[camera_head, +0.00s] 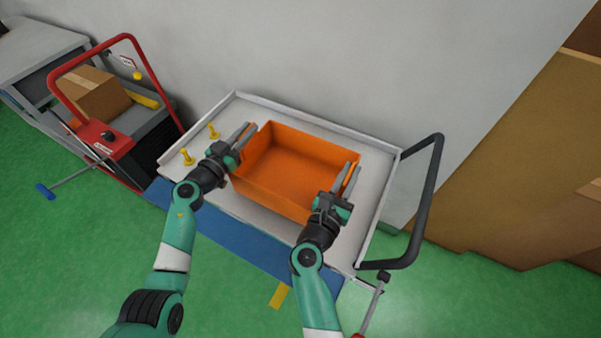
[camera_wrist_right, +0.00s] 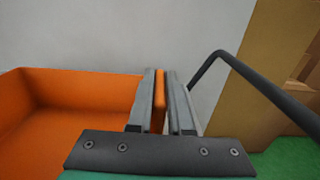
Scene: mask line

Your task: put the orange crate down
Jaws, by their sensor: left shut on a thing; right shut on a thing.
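The orange crate (camera_head: 285,174) is empty and sits over the white top of a cart (camera_head: 218,196); I cannot tell whether its base touches the surface. My left gripper (camera_head: 241,137) is shut on the crate's left wall. My right gripper (camera_head: 346,179) is shut on the crate's right wall. In the right wrist view, the wall of the crate (camera_wrist_right: 85,92) passes between the two fingers of the right gripper (camera_wrist_right: 162,100). The crate's underside is hidden.
Two yellow pegs (camera_head: 188,156) stand on the cart top left of the crate. A black handle (camera_head: 430,200) rises at the cart's right end. A red-framed trolley (camera_head: 103,138) with a cardboard box (camera_head: 92,94) stands at the left. A grey wall is behind.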

